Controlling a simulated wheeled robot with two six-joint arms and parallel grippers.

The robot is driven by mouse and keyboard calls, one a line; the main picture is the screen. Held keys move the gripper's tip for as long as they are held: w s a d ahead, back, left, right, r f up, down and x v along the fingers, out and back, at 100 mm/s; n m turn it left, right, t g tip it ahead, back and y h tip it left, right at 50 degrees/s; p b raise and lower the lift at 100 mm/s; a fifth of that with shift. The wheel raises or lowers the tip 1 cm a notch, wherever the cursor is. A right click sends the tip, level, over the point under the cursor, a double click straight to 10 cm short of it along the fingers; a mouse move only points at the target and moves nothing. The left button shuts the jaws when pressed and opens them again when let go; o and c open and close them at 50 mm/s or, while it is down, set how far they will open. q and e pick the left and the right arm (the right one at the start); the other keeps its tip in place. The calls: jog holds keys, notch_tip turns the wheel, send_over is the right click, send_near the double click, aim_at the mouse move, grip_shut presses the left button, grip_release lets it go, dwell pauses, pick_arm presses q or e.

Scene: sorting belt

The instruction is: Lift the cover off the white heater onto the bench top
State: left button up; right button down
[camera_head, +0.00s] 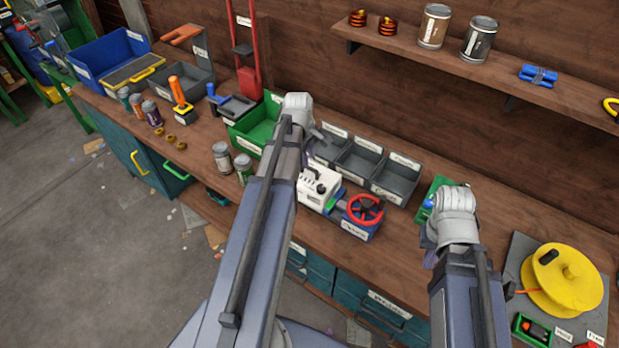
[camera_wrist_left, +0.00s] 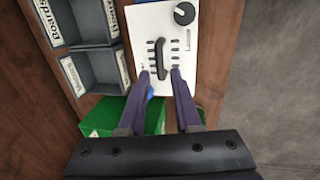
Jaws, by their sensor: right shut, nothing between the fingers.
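The white heater (camera_head: 312,196) stands on the bench top (camera_head: 415,240) below the middle of the head view, partly behind my left arm. In the left wrist view its white top, the cover (camera_wrist_left: 147,27), has rows of dark slots and a black handle (camera_wrist_left: 160,58). A black knob (camera_wrist_left: 184,12) is at its far end. My left gripper (camera_wrist_left: 160,76) is open, with its fingertips on either side of the near end of the handle. Contact cannot be told. My right gripper (camera_head: 431,250) is mostly hidden by its arm, over the bench to the right; it is shut and empty.
Grey bins (camera_head: 363,159) stand behind the heater, a green bin (camera_head: 243,138) and cans (camera_head: 222,158) to its left. A blue block with a red handwheel (camera_head: 364,209) is close on its right. Bare bench lies right of the handwheel, before the yellow reel (camera_head: 563,282).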

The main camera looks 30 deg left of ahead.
aim_at(310, 168)
pick_arm(q)
jog(key=shift+w+a+f+b, duration=0.1)
jog(key=shift+w+f+b, duration=0.2)
jog(key=shift+f+b, duration=1)
jog(key=shift+w+d+f+b, duration=0.1)
jog(key=shift+w+f+b, duration=0.15)
jog(key=shift+f+b, duration=1)
jog(key=shift+w+a+f+b, duration=0.1)
jog(key=shift+w+f+b, duration=0.2)
jog(key=shift+f+b, duration=1)
jog(key=shift+c, duration=0.4)
grip_shut()
